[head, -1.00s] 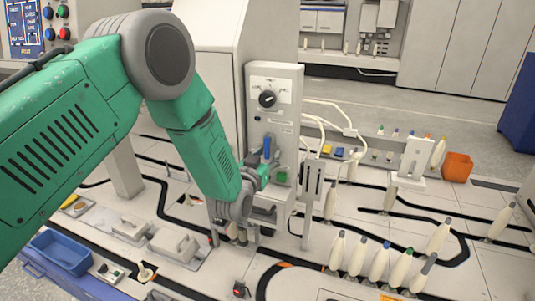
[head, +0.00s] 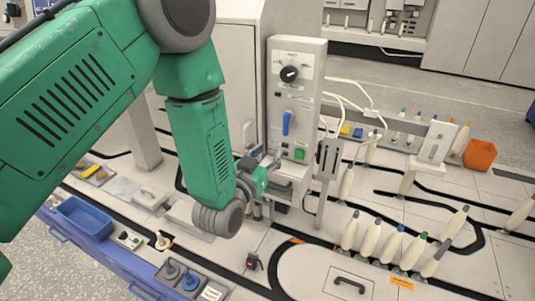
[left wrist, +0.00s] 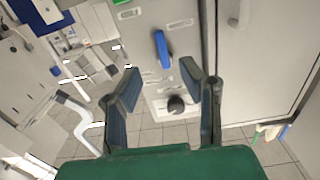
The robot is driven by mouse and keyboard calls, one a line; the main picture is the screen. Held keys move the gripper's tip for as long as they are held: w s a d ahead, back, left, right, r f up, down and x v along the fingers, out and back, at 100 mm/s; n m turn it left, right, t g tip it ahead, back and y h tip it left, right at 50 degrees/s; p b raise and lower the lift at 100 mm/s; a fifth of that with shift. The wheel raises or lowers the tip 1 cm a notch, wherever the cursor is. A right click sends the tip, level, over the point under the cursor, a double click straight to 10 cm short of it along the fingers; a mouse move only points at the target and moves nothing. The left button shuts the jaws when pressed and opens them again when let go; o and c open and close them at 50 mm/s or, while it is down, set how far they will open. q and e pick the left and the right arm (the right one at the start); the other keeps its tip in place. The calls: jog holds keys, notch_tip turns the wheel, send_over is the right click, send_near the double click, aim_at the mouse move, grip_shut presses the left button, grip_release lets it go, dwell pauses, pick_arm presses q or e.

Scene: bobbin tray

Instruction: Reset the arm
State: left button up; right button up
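My left arm (head: 200,140) is green with dark grey joints and comes in from the left in the head view. Its gripper (head: 272,163) is beside the lower left of a grey control panel (head: 305,92), partly hidden by the wrist. In the left wrist view the two fingers (left wrist: 160,72) are apart, with nothing between them. Beyond them are the panel's blue lever (left wrist: 162,48) and dark knob (left wrist: 175,105), which look clear of the fingers. In the head view the panel carries the knob (head: 289,74), the blue lever (head: 287,122) and a green button (head: 299,154). My right gripper is not in view.
Several white bobbins (head: 370,238) with coloured tips stand at the front right. An orange bin (head: 479,154) is at the right, a blue tray (head: 85,217) at the left. Cream cables (head: 352,104) run right of the panel. A grey cabinet (head: 236,70) stands behind my arm.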

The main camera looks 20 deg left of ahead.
pick_arm(q)
jog(key=shift+s, duration=0.2)
dwell(0.3)
jog(key=s+a+f+g, duration=0.2)
jog(key=s+f+g, duration=0.8)
jog(key=s+f, duration=0.85)
jog(key=s+a+f+g, duration=0.1)
jog(key=s+f+g, duration=0.2)
jog(key=s, duration=0.5)
jog(key=s+a+f+g, duration=0.2)
jog(key=s+f+g, duration=0.1)
jog(key=s, duration=0.6)
jog(key=shift+a+f+g+y, duration=0.15)
jog(key=shift+f+g+y, duration=0.15)
jog(key=shift+g, duration=0.3)
